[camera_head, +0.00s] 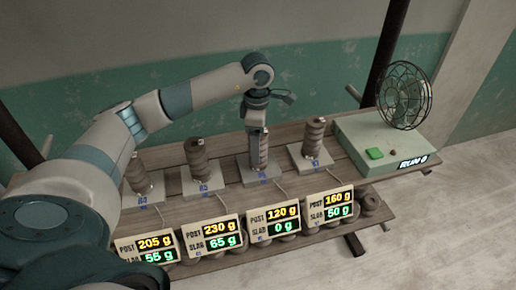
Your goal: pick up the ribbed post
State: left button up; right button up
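Several brown ribbed posts stand upright on pale square plates along a wooden bench. One (139,174) is at the left, one (197,162) is second, and one (312,138) is at the right. The third post (264,152) is largely hidden by my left gripper (258,158), which points down over its plate (247,179). Its fingers are beside or around this post; I cannot tell whether they touch or grip it. My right gripper is not in view.
Displays stand along the bench's front edge (206,236); the third display (269,222) reads post 120 g, slab 0 g. A wire-caged fan (405,95) stands on a pale box with a green button (375,153) at the right. Dark uprights flank the bench.

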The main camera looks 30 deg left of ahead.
pick_arm(q)
jog(key=shift+f+p, duration=0.55)
jog(key=shift+p, duration=0.05)
notch_tip(320, 180, down, 3)
jog(key=shift+w+p, duration=0.1)
jog(key=shift+p, duration=0.65)
jog(key=shift+f, duration=0.45)
jog(key=shift+w, duration=0.1)
jog(key=c, duration=1.6)
jog(key=shift+r, duration=0.15)
